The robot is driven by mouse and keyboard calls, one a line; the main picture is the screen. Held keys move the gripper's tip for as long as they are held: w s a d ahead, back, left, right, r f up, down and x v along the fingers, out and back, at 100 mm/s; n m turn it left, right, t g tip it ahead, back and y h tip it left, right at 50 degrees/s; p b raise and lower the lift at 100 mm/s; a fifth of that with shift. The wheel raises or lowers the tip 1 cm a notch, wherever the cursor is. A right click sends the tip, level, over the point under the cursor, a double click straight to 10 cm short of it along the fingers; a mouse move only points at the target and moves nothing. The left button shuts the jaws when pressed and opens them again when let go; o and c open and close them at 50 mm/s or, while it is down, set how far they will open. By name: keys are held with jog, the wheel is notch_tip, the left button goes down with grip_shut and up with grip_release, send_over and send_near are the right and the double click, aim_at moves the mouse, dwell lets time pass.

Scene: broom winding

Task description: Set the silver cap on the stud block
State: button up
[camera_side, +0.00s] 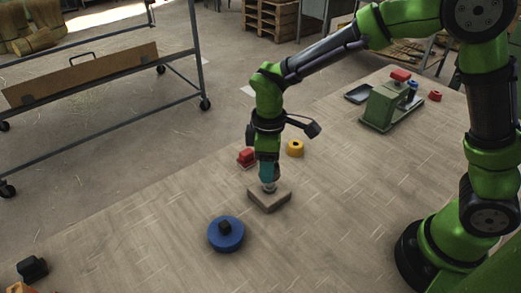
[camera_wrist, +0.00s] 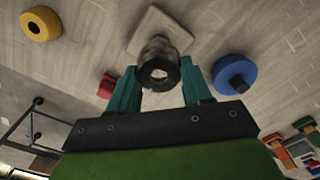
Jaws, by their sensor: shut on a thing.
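The silver cap (camera_side: 269,187) is between the teal fingers of my gripper (camera_side: 268,178), just over the middle of the stud block (camera_side: 270,203). In the wrist view, my gripper (camera_wrist: 159,68) is shut on the cap (camera_wrist: 161,62), whose round end with a dark hole faces the camera. The pale block (camera_wrist: 148,30) shows behind it. The stud is hidden by the cap and fingers. I cannot tell whether the cap touches the block or is seated on the stud.
A blue disc (camera_side: 224,240) with a black knob lies in front of the block. A yellow ring (camera_side: 295,148) and a red piece (camera_side: 246,157) lie behind it. A green fixture (camera_side: 380,107) stands at the back right. The floor right of the block is clear.

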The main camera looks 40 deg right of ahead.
jog(key=shift+f, duration=2.1)
jog(key=shift+f, duration=0.55)
jog(key=o, duration=0.7)
jog(key=shift+r, duration=0.1)
jog(key=shift+r, duration=5.4)
